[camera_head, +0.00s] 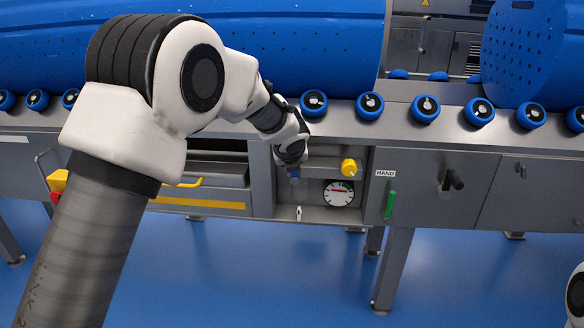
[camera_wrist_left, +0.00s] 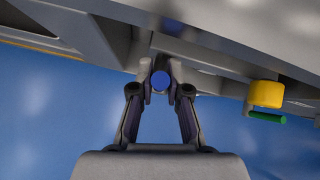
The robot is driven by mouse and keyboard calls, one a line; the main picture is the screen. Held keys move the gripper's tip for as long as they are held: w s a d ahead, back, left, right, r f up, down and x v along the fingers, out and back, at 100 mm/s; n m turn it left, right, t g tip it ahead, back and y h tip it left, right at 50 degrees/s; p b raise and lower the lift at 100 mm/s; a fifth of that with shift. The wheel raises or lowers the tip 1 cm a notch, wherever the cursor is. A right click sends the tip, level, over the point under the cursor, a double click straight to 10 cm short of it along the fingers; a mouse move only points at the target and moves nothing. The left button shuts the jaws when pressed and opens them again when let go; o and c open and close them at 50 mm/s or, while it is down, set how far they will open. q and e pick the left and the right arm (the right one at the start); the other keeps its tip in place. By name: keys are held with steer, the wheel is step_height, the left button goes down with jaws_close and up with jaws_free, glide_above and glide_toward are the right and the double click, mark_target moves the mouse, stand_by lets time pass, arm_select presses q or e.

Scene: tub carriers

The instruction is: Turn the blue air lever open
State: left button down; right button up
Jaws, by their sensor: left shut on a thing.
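The blue air lever (camera_wrist_left: 160,81) sits between the fingertips of my left gripper (camera_wrist_left: 160,88) in the left wrist view. The fingers are closed on it from both sides. Only its round blue end shows there. In the head view a small blue bit of the lever (camera_head: 294,173) shows below my left gripper (camera_head: 291,163), in the open recess of the machine front. My wrist hides the rest, so I cannot tell how the lever is turned. My right gripper is not in view; only a bit of white arm shows at the lower right edge.
Right of the lever are a yellow knob (camera_head: 349,167) and a round gauge (camera_head: 338,193) with a red mark. A panel labelled HAND (camera_head: 385,173) has a green handle (camera_head: 390,205) and a black knob (camera_head: 453,180). Blue rollers (camera_head: 370,106) line the edge above, under large blue drums (camera_head: 300,45).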

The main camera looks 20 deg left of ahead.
arm_select(q)
steer(key=shift+w+d+m+y+p, duration=0.1)
steer(key=shift+d+m+y+p, duration=0.4)
steer(key=shift+y, duration=0.2)
steer(key=c, duration=1.1)
jaws_free()
steer(key=shift+f, duration=0.1)
steer(key=shift+c, duration=0.2)
steer(key=v, duration=1.2)
steer(key=shift+w+r, duration=0.15)
steer(key=shift+r, duration=0.05)
